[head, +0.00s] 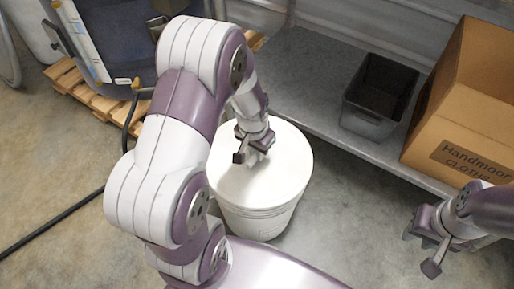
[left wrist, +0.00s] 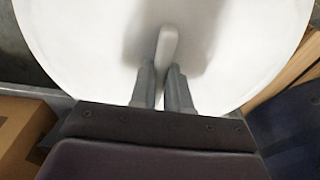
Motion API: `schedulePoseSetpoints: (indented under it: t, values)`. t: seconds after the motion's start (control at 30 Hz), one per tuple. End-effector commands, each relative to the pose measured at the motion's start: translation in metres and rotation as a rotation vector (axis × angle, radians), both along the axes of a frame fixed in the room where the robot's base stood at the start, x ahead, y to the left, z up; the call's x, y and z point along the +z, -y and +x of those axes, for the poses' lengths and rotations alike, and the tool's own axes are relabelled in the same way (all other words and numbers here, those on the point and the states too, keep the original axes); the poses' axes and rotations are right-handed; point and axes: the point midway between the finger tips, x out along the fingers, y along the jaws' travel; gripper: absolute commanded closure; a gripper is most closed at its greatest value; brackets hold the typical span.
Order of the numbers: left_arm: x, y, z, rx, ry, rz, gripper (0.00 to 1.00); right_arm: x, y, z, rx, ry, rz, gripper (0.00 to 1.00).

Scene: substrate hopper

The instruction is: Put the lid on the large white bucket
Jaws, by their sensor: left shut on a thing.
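The large white bucket (head: 262,222) stands on the concrete floor in the middle of the head view, in front of a metal shelf. The round white lid (head: 285,168) covers its top and looks level and roughly centred; I cannot tell whether it is fully seated. My left gripper (head: 243,157) is over the lid, pointing down. In the left wrist view, my left gripper (left wrist: 162,82) is shut on the lid's white bar handle (left wrist: 168,45). My right gripper (head: 420,252) is open and empty at the lower right, apart from the bucket.
A black bin (head: 366,122) and a cardboard box (head: 470,125) are on the metal shelf (head: 310,75) behind and right of the bucket. A wooden pallet (head: 85,92) with a dark blue machine is at upper left. A black cable (head: 55,222) crosses the floor at left.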

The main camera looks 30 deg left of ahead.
Motion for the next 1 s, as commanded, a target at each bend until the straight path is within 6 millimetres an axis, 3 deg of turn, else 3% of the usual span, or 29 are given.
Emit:
schedulePoseSetpoints:
  t: [1.0]
  values:
    - [-0.0100, 0.0001, -0.0001, 0.001, 0.000, 0.000, 1.00, 0.0011, 0.0000, 0.0000, 0.000, 0.000, 0.000, 0.66]
